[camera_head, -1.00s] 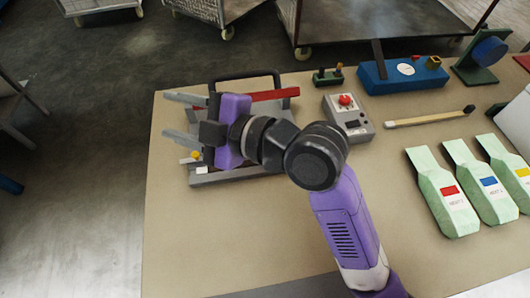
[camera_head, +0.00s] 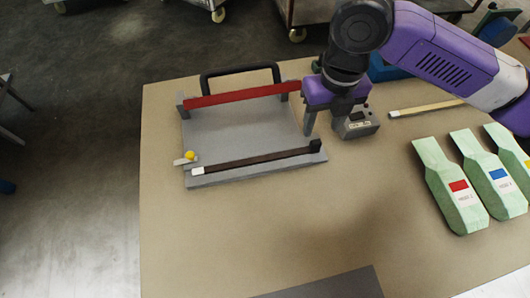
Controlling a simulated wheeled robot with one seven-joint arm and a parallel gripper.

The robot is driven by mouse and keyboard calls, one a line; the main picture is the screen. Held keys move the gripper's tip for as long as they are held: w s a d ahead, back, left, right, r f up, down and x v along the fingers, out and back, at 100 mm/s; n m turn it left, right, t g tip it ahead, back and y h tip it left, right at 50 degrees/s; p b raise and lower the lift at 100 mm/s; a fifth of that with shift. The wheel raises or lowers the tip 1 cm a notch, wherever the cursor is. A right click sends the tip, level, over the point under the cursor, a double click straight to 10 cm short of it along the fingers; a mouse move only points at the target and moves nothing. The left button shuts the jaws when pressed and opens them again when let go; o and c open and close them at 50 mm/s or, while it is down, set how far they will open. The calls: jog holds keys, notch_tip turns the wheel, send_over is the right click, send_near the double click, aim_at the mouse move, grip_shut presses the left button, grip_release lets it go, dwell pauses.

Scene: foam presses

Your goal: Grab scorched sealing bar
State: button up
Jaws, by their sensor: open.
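The scorched sealing bar (camera_head: 255,159) is a thin dark brown strip along the front edge of the grey press (camera_head: 240,125). Its left end is white and a black block (camera_head: 316,146) stands at its right end. My gripper (camera_head: 314,128) points down, open and empty, at the press's right edge, above and right of the bar's right end and apart from it. One finger shows clearly; the other is hard to make out against the grey control box (camera_head: 358,123).
A red bar (camera_head: 240,95) and black handle (camera_head: 240,72) span the press's back. A yellow knob (camera_head: 190,155) sits at its left. A pale bar (camera_head: 425,108) lies to the right. Green pouches (camera_head: 450,190) lie at right. The table front is mostly clear.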

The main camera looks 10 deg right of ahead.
aim_at(317, 144)
jog(key=shift+d+f+p, duration=0.15)
jog(key=shift+f+p, duration=0.65)
jog(key=shift+f, duration=3.05)
grip_shut()
